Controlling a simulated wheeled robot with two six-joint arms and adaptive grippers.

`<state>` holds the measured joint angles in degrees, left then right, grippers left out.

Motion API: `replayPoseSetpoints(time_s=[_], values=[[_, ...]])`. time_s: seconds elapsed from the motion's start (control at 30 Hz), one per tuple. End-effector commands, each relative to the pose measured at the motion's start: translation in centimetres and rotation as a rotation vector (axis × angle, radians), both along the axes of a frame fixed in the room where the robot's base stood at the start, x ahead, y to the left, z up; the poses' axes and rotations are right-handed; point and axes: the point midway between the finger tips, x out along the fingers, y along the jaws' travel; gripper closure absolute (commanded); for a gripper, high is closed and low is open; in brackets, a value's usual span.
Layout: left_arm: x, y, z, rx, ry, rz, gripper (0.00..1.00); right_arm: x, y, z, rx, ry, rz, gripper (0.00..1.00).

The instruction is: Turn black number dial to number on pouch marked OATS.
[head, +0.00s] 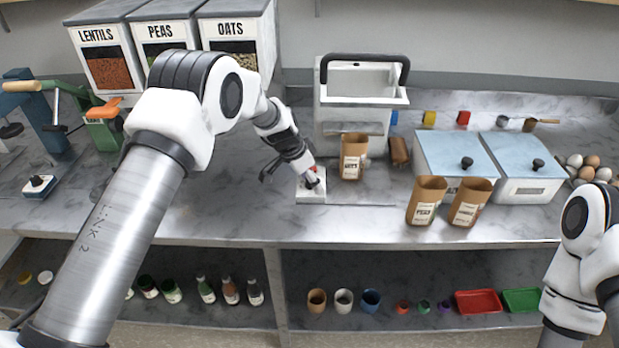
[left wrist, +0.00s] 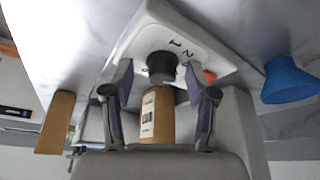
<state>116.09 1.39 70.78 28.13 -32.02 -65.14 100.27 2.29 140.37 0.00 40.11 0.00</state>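The black dial (left wrist: 161,66) is a round knob on a white plate (left wrist: 195,48) printed with numbers, of which 1 and 2 show. In the head view the plate (head: 312,195) lies on the counter and my left gripper (head: 308,177) mostly hides the dial. In the left wrist view my left gripper (left wrist: 160,76) is open, its fingertips on either side of the dial with gaps showing. A kraft pouch (head: 353,158) stands just behind the plate; two more pouches (head: 425,202) (head: 469,203) stand to the right. Their labels are too small to read surely. My right gripper is out of view.
Bins marked LENTILS (head: 106,60), PEAS (head: 161,35) and OATS (head: 236,35) stand at the back left. A white machine with a black handle (head: 361,100) stands behind the near pouch. Light-blue-lidded boxes (head: 522,165) stand right. A red piece (left wrist: 210,76) is by the dial.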

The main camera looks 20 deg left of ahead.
Motion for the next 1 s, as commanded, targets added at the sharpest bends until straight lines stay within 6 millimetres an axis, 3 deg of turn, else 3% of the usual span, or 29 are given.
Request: replayPoseSetpoints(time_s=[0.27,0.7,1.0], values=[[-0.1,0.3,1.2,0.0,-0.005,0.002,0.43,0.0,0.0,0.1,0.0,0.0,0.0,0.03],[-2.7,2.6,10.2,0.0,-0.002,-0.001,0.43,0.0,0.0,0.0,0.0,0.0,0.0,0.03],[-3.1,2.9,11.1,0.001,0.001,0.0,0.43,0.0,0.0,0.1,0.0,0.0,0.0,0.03]])
